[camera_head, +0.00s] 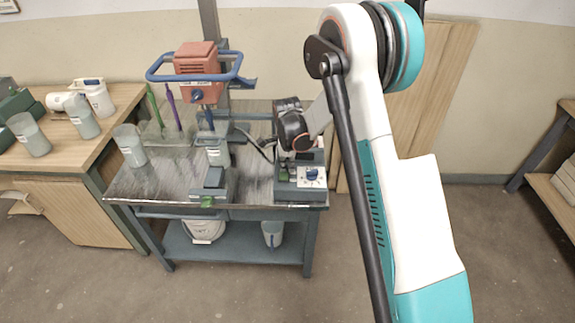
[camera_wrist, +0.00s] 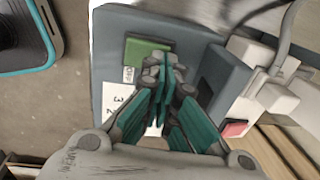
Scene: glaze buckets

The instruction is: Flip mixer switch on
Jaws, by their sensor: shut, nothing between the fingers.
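A grey-blue control box (camera_head: 300,190) with a white dial plate and blue knob (camera_head: 313,173) sits at the bench's right end. In the wrist view, a grey-blue box (camera_wrist: 110,35) carries a green switch-like piece (camera_wrist: 146,50) and a white numbered label. My gripper (camera_wrist: 164,68) is shut and empty, its fingertips over the box beside the green piece. Contact cannot be told.
The dark-topped bench (camera_head: 155,187) also holds a grey cup (camera_head: 129,145) and a smaller grey-blue block with a green end (camera_head: 210,188). A cable (camera_wrist: 287,30) and white blocks lie right of the box in the wrist view. A wooden table (camera_head: 95,130) stands left.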

